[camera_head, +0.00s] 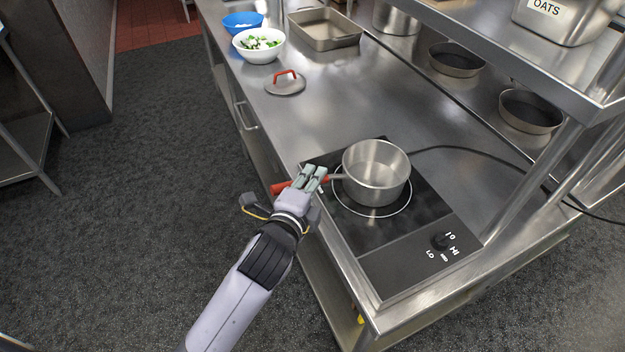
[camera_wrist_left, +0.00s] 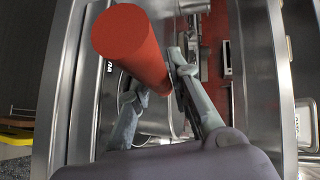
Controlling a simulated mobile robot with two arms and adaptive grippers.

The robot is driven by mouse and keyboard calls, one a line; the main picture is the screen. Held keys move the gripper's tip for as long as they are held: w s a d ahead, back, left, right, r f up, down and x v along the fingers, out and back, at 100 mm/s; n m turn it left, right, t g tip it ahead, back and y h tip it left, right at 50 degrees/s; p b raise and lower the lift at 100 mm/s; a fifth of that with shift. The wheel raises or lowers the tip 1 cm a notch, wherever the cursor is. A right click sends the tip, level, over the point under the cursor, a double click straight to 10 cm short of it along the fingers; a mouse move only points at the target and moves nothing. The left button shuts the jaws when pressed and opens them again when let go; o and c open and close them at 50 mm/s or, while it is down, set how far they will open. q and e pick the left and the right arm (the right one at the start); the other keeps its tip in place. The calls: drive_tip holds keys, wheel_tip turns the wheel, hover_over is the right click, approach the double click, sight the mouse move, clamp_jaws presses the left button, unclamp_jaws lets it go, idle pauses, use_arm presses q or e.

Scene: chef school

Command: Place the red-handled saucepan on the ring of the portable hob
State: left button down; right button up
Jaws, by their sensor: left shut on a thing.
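The steel saucepan (camera_head: 376,172) is upright at the ring (camera_head: 372,213) of the black portable hob (camera_head: 385,258). It covers much of the ring, whose white line shows around the near side of the pan. I cannot tell whether its base touches the hob. Its red handle (camera_head: 286,187) points left past the counter edge. My left gripper (camera_head: 314,174) is shut on the handle. In the left wrist view the red handle (camera_wrist_left: 130,42) lies between the fingers (camera_wrist_left: 152,88). My right gripper is in neither view.
A grey lid with a red grip (camera_head: 285,86) lies on the counter, with a white bowl (camera_head: 258,46), a blue bowl (camera_head: 242,22) and a baking tin (camera_head: 324,30) farther back. A cable (camera_head: 470,150) runs right from the hob. A shelf post (camera_head: 530,185) stands at the right.

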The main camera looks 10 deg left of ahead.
use_arm(q)
drive_tip(key=c, duration=1.9)
unclamp_jaws()
drive_tip(key=shift+f, duration=0.15)
drive_tip(key=o, duration=0.4)
drive_tip(key=shift+o, duration=0.2)
drive_tip(key=v, duration=1.2)
drive_tip(key=shift+b, duration=0.4)
